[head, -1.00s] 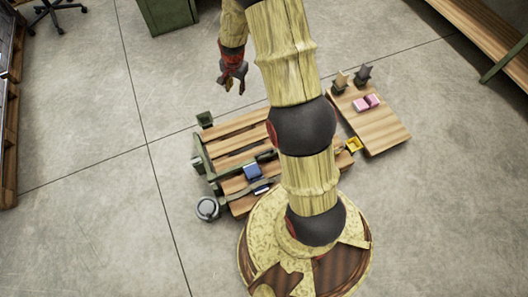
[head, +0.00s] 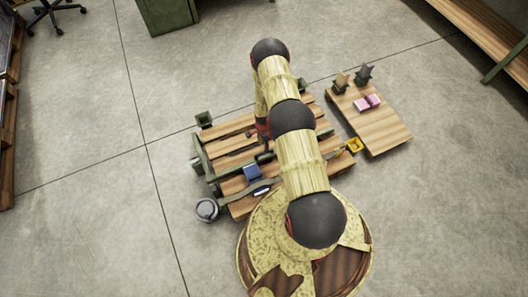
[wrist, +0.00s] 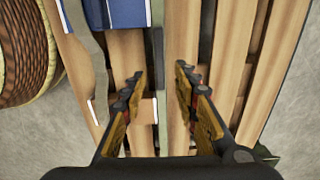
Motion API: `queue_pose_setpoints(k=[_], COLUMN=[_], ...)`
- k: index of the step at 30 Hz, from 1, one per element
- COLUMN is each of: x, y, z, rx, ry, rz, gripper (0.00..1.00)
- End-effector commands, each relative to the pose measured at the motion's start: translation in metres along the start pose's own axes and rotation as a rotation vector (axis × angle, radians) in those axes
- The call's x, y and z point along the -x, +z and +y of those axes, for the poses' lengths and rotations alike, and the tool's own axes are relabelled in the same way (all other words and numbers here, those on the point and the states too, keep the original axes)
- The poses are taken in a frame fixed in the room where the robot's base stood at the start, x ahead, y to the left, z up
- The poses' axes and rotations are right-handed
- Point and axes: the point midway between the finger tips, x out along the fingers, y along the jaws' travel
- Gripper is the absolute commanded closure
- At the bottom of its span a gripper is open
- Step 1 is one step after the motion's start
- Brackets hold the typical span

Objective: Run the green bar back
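The green bar (head: 238,168) lies across a low slatted wooden bench, running from the green frame (head: 203,158) at its left edge toward the middle. My arm covers the part of the bench to its right.
A blue block (head: 252,173) and a flat grey piece (wrist: 86,45) lie on the bench (head: 225,133). A grey bucket (head: 206,210) stands at left.

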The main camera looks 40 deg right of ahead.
Motion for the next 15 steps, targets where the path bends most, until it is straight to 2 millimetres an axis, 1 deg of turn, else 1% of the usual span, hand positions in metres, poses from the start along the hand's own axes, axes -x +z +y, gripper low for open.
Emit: queue_pose_setpoints(k=[9, 15], x=[-0.048, -0.070], y=[0.001, 0.001], z=[0.001, 0.002], rx=[0.000, 0.000], ry=[0.002, 0.002], rz=[-0.001, -0.001], gripper=[0.70, 0.70])
